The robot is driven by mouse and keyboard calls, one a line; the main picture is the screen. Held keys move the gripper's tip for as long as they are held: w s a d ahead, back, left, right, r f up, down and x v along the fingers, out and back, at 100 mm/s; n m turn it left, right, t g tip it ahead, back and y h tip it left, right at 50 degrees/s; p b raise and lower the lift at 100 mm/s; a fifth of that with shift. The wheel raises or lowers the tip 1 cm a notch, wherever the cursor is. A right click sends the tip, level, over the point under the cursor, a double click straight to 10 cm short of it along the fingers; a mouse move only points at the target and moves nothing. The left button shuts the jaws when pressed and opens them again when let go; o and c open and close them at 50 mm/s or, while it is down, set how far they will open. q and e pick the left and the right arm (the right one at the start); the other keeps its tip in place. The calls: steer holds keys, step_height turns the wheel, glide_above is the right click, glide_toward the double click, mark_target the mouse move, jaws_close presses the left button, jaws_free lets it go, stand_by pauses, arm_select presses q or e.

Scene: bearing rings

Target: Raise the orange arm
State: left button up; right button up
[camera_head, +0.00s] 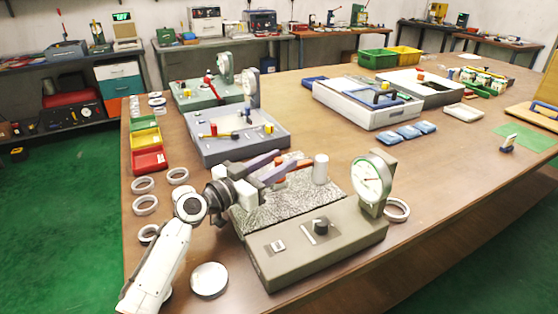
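The grey measuring device (318,245) stands at the near edge of the table, with a speckled plate (290,205), a round dial (371,180), a black knob (321,226) and a pale upright cylinder (321,169). The orange arm (304,163) lies low over the plate, left of the cylinder, and is partly hidden by my fingers. My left gripper (287,163) reaches in from the lower left over the plate. Its two purple-grey fingers are apart, with their tips close to the orange arm. Whether they touch it I cannot tell. My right gripper is out of view.
Several metal rings (145,206) lie left of the device, and one ring (397,210) lies by the dial. A round disc (209,279) lies at the near edge. Coloured bins (149,161) and two other gauge devices (235,135) stand behind. The table's right front is clear.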

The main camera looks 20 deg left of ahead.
arm_select(q)
steer(key=shift+w+d, duration=0.1)
steer(key=shift+w, duration=0.15)
jaws_close()
